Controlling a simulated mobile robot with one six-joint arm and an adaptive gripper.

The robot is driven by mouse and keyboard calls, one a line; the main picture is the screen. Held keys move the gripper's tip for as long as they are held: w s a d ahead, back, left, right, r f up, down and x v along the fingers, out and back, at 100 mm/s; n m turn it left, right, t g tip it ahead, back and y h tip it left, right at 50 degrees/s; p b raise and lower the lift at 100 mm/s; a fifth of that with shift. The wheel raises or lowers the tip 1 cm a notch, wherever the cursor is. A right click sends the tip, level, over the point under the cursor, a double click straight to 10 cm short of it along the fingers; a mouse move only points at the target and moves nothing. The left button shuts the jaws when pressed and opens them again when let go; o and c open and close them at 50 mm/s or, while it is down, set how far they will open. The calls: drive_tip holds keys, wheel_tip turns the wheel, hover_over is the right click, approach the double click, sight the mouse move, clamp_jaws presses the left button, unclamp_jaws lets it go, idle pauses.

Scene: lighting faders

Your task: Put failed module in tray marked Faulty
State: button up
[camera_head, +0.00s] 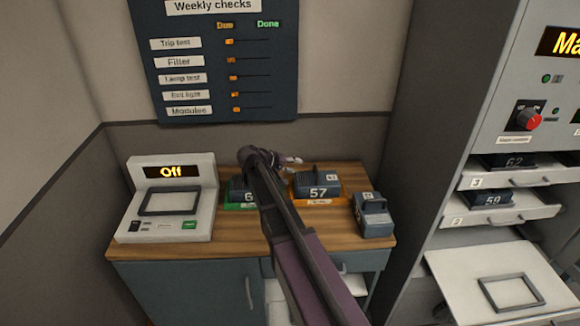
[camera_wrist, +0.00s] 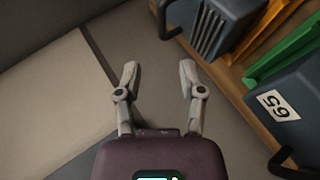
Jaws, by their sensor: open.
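My gripper (camera_head: 287,158) is open and empty behind the bench's back edge; its spread fingers also show in the wrist view (camera_wrist: 158,80) with nothing between them. A dark module numbered 57 (camera_head: 318,192) sits in an orange tray (camera_head: 312,202). A module (camera_head: 236,188) sits in a green tray (camera_head: 240,207), partly hidden by my arm; in the wrist view it reads 65 (camera_wrist: 300,125). Another module (camera_head: 374,219) stands on bare wood at the bench's right end. The tray labels are too small to read, so I cannot tell which says Faulty.
A tester (camera_head: 170,228) reading "Off" stands at the bench's left. A "Weekly checks" board (camera_head: 270,60) hangs above. The rack at right holds modules 62 (camera_head: 507,160) and another (camera_head: 492,198) on pulled-out shelves. A pale panel with an empty frame (camera_head: 512,290) lies below.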

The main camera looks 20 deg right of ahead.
drive_tip(key=s+a+f+y, duration=0.3)
drive_tip(key=s+a+y, duration=0.1)
drive_tip(key=s, duration=0.4)
drive_tip(key=s+a+f+g+y, duration=0.1)
drive_tip(key=s+a+f+y, duration=0.2)
drive_tip(key=s+a, duration=0.2)
drive_tip(key=s+a+f+g+y, duration=0.1)
drive_tip(key=s+a+f+y, duration=0.2)
drive_tip(key=s, duration=0.8)
drive_tip(key=shift+a+y, duration=0.8)
drive_tip(key=shift+a, duration=0.2)
